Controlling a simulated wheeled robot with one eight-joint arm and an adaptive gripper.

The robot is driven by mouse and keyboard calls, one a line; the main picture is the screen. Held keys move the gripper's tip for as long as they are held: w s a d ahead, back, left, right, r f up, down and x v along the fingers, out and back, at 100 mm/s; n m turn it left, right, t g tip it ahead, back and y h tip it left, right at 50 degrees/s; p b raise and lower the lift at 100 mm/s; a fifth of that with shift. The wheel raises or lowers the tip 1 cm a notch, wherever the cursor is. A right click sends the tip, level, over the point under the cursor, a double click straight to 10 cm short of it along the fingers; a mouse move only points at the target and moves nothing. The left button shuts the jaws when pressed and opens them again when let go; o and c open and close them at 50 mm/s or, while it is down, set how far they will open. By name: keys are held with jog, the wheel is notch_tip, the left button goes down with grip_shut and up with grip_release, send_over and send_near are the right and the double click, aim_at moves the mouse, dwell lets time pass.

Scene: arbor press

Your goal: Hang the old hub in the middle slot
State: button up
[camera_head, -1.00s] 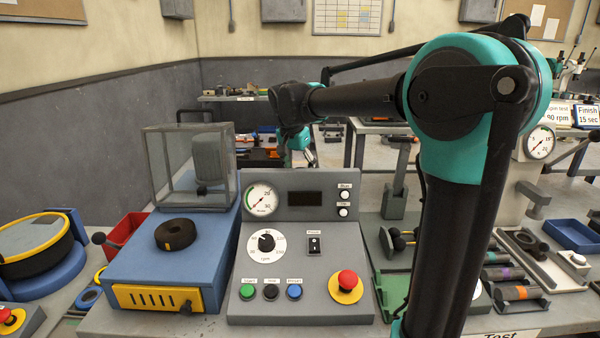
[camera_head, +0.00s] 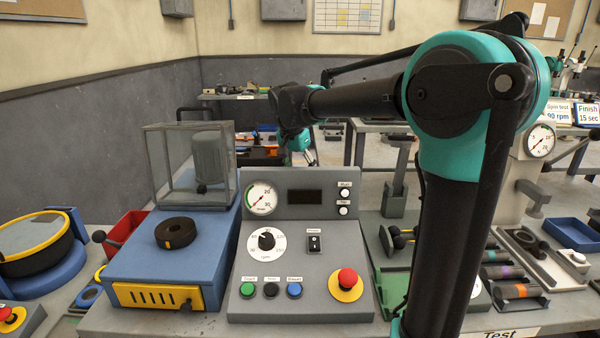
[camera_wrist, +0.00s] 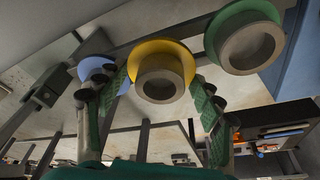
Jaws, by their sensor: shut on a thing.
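In the wrist view my gripper (camera_wrist: 160,92) has its two green-padded fingers on either side of a hub with a yellow flange and a grey hollow barrel (camera_wrist: 161,88). The fingers are shut on this hub, and its open bore faces the camera. A similar hub with a green flange (camera_wrist: 243,48) is to its upper right, and a blue-rimmed one (camera_wrist: 96,68) is to its left, partly behind a finger. The slots behind the flanges are hidden, so I cannot tell whether the yellow hub sits in one. In the head view my gripper is mostly hidden behind my wrist.
A grey control panel (camera_head: 300,218) with a red stop button stands on the near bench. Left of it is a blue machine (camera_head: 130,262) with a clear guard and a black ring (camera_head: 175,233). Right are coloured cylinders in holders and a blue tray (camera_head: 572,235).

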jog(key=shift+f, duration=1)
jog(key=o, duration=1.7)
jog(key=v, duration=1.2)
jog(key=shift+s, duration=0.1)
